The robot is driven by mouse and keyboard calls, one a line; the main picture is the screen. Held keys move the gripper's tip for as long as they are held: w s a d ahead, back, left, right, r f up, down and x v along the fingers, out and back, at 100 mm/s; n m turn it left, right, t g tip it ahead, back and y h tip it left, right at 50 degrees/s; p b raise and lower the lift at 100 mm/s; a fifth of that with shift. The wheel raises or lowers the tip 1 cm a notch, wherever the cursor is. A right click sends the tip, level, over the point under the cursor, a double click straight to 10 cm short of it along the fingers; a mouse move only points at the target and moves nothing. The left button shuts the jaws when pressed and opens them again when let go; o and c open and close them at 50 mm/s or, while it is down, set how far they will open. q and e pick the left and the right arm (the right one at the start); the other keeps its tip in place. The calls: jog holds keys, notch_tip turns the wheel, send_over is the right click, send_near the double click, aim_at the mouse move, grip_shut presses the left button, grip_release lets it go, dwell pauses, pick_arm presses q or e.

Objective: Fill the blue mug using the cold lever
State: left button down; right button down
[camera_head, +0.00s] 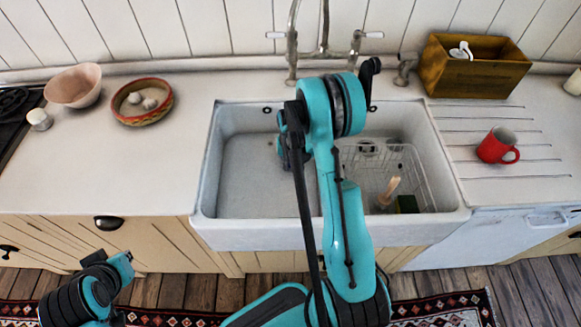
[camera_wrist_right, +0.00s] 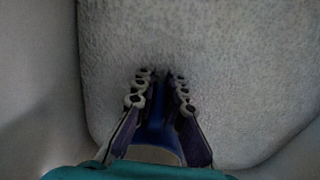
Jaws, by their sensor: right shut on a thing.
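The blue mug (camera_wrist_right: 157,125) shows between the fingers of my right gripper (camera_wrist_right: 160,80) in the right wrist view, with the pale sink floor behind it. The gripper is shut on it. In the head view my right gripper (camera_head: 290,150) is over the left half of the white sink, mostly hidden by my own arm; the mug cannot be made out there. The metal tap (camera_head: 322,45) stands behind the sink with a left lever (camera_head: 276,35) and a right lever (camera_head: 372,35). No water is seen running.
The sink (camera_head: 240,165) holds a wire rack (camera_head: 420,175) with a brush on the right. A red mug (camera_head: 497,146) and a wooden box (camera_head: 472,70) stand on the right counter. Bowls (camera_head: 73,86) stand on the left counter. My right arm crosses the sink's front.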

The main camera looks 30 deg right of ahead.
jog(key=c, duration=1.6)
grip_release()
jog(key=shift+r+p, duration=0.2)
jog(key=shift+p, duration=0.15)
notch_tip(320, 180, up, 12)
jog(key=p, duration=0.4)
jog(key=shift+a+f, duration=0.1)
jog(key=shift+f, duration=0.1)
jog(key=s+a+r+n+t, duration=0.2)
jog(key=s+a+r, duration=0.3)
jog(key=r, duration=0.1)
jog(key=s+a+r+n+t, duration=0.2)
jog(key=s+a+r, duration=0.3)
jog(key=r, duration=0.1)
jog(key=s+a+r+n+t, duration=0.2)
jog(key=s+a+r, duration=0.3)
jog(key=a+r, duration=0.1)
jog(key=shift+a+t, duration=0.1)
jog(key=shift+t, duration=0.3)
jog(key=shift+o, duration=1)
jog(key=shift+s+a, duration=0.15)
jog(key=shift+a, duration=0.05)
